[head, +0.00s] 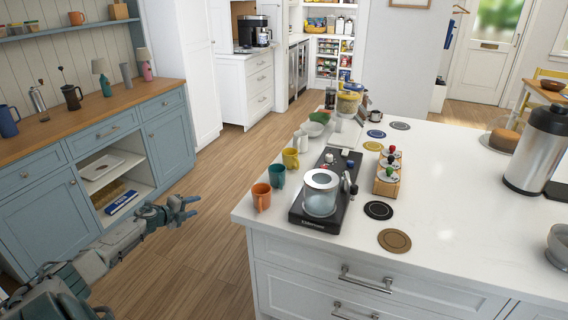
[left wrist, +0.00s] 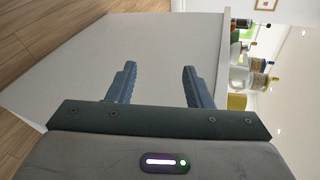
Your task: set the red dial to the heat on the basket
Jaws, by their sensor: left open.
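My left gripper (head: 188,207) is open and empty, over the floor to the left of the white island. In the left wrist view its two fingers (left wrist: 160,70) stand apart, facing the island's plain pale side. A small wooden holder (head: 386,187) on the island carries several small round-topped pieces; a red one (head: 391,149) shows on top. I cannot tell whether it is the red dial, and its setting is too small to read. A black appliance (head: 315,224) with a glass vessel (head: 320,195) stands left of the holder. My right gripper is not seen.
An orange mug (head: 261,196), a teal mug (head: 277,175) and a yellow mug (head: 290,158) line the island's left edge. A steel dispenser (head: 535,150) stands at right. Blue cabinets (head: 45,210) stand left, with clear floor between.

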